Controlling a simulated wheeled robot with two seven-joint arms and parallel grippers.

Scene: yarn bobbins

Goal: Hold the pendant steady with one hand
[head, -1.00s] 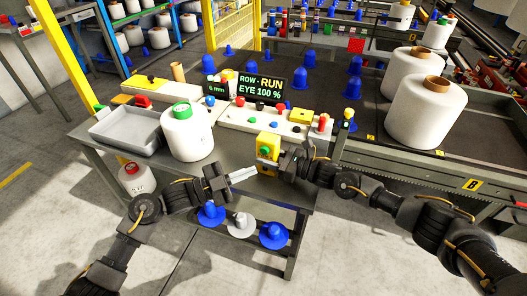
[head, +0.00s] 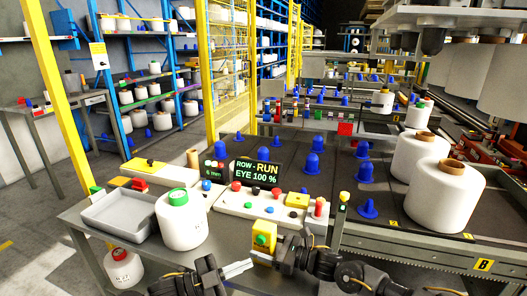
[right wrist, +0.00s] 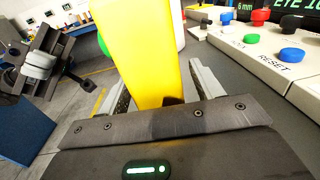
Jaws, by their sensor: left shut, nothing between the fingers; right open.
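The yellow pendant (head: 264,234) has a green button on its front and sits at the table's front edge, right of centre in the head view. It also shows as a large yellow block in the right wrist view (right wrist: 137,45). My right gripper (head: 267,257) is open, with its fingers on either side of the pendant's lower part; I cannot tell whether they touch it. My left gripper (head: 250,264) is shut and empty, its fingertips pointing right, just below and left of the pendant. It also shows at the left of the right wrist view (right wrist: 40,66).
A white bobbin with a green top (head: 181,221) and a grey tray (head: 118,217) stand left on the table. Behind the pendant is a control panel (head: 262,205) with coloured buttons and a RUN display (head: 254,172). Large white bobbins (head: 443,200) stand right.

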